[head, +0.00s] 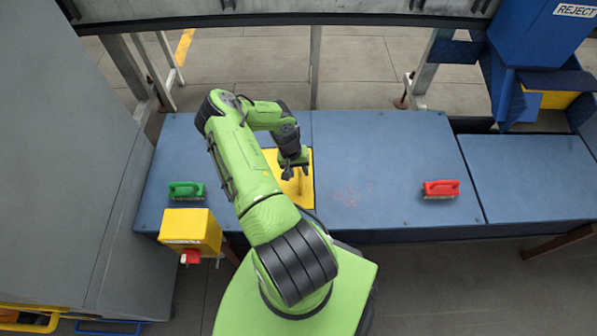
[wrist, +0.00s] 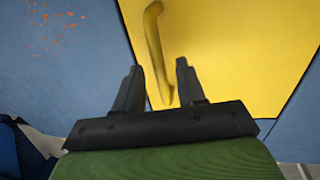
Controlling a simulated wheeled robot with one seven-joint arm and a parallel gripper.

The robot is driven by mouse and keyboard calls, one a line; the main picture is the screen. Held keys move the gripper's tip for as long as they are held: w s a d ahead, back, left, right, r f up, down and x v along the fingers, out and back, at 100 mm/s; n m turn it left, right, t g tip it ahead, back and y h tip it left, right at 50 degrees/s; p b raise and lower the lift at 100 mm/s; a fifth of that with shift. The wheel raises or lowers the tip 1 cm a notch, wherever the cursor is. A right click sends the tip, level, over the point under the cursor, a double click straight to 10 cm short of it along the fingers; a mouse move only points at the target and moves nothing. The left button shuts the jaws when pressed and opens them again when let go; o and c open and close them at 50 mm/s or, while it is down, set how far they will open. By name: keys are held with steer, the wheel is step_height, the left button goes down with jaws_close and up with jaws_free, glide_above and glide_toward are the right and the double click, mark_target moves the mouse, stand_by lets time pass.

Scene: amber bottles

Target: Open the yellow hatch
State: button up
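The yellow hatch (head: 303,189) lies flat in the blue table top, partly hidden behind my arm in the head view. It fills much of the wrist view (wrist: 235,60). Its yellow bar handle (wrist: 153,40) stands on the hatch and runs down toward the space between my fingers. My gripper (wrist: 157,80) is open over the hatch, with one finger on each side of the handle's near end. In the head view my gripper (head: 291,172) is close above the hatch. I cannot tell whether the fingers touch the handle.
A green-handled brush (head: 186,190) lies on the table (head: 390,165) at left, a red-handled one (head: 441,189) at right. A yellow box with a red knob (head: 190,230) is at the front left edge. A blue REJECT bin (head: 540,35) stands back right. Orange specks mark the table.

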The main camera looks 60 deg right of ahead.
steer(key=shift+f, duration=0.15)
jaws_close()
stand_by(0.4)
